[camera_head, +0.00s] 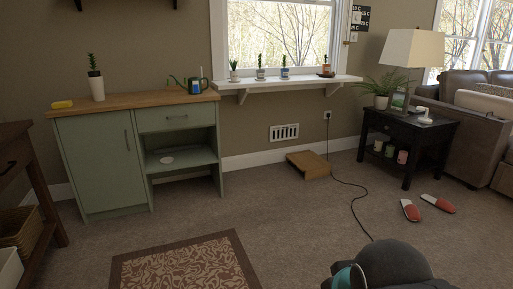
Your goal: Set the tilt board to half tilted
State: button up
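A brown, wood-coloured board (309,165) sits on the floor near the back wall, below the window and right of the white wall vent. It looks like the tilt board. It appears slightly sloped, but its exact angle is too small to tell. My gripper is not in view; only a dark grey rounded part of my arm with a teal band shows at the bottom right, well in front of the board.
A black cord (351,186) runs from the wall outlet across the carpet, passing right of the board. A green cabinet (100,165) stands left. A patterned rug (190,266) lies in front; carpet between is clear.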

aim_at(304, 160)
jog(key=z, duration=0.25)
jog(key=i, duration=2)
jog(key=u, duration=0.2)
jog(key=i, duration=1.9)
jog(key=u, duration=0.3)
jog(key=i, duration=0.55)
jog(key=u, duration=0.15)
